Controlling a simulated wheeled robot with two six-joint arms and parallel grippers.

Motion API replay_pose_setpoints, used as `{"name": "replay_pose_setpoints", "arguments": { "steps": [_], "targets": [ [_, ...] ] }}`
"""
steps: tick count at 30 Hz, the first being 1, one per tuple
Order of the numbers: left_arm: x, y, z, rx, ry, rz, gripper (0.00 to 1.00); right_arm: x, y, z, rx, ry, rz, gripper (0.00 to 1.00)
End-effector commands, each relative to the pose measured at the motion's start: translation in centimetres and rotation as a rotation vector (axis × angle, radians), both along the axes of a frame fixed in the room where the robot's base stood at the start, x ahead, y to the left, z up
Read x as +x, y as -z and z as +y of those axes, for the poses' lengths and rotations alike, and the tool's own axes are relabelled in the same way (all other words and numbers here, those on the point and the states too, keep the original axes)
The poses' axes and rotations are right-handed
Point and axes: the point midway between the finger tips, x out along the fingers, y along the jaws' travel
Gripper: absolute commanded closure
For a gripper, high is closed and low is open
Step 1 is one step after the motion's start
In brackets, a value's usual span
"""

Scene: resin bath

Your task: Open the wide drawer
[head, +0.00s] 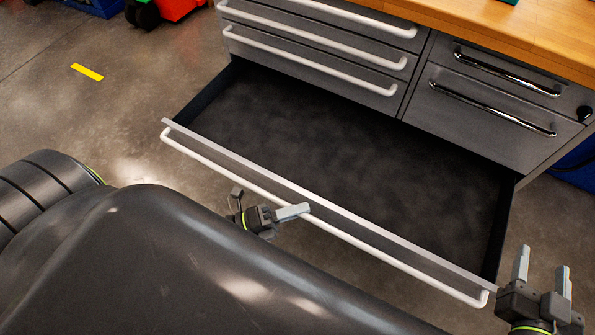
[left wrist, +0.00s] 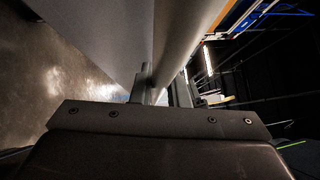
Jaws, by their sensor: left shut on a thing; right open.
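The wide drawer (head: 340,140) at the bottom of the grey cabinet is pulled far out, and its dark inside looks empty. Its long white handle (head: 385,254) runs along the front. My left gripper (head: 300,211) is at the handle, left of its middle, and is shut on it. In the left wrist view the fingers (left wrist: 160,88) meet the handle bar (left wrist: 181,35). My right gripper (head: 542,262) is open and empty, with its fingers pointing up, just right of the drawer's front right corner.
Narrower drawers with white handles (head: 310,62) are above, shut. Drawers with chrome handles (head: 492,108) at the right are shut. A wooden worktop (head: 500,30) tops the cabinet. A yellow floor mark (head: 87,72) lies at the left, on open floor.

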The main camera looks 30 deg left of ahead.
Motion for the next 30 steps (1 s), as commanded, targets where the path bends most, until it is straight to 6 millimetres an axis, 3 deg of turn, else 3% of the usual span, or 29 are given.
{"name": "replay_pose_setpoints", "arguments": {
  "steps": [1,2,4,20,25,30],
  "targets": [
    [0.0,0.1,0.0,0.001,-0.001,0.002,1.0,0.0,0.0,0.0,0.0,0.0,0.0,0.46],
    [0.0,0.1,0.0,0.001,-0.001,0.002,0.84,0.0,0.0,0.0,0.0,0.0,0.0,0.46],
    [0.0,0.1,0.0,0.001,-0.001,0.002,0.77,0.0,0.0,0.0,0.0,0.0,0.0,0.46],
    [-0.2,0.1,0.2,0.0,0.0,0.001,0.77,0.0,0.0,0.0,0.0,0.0,-0.002,0.46],
    [-1.7,0.5,1.8,0.004,0.001,0.005,0.77,0.0,-0.1,0.0,0.0,0.0,-0.005,0.46],
    [-4.3,1.1,4.7,0.005,0.0,0.008,0.77,0.0,-0.3,0.0,-0.005,0.002,-0.018,0.46]
  ]
}}
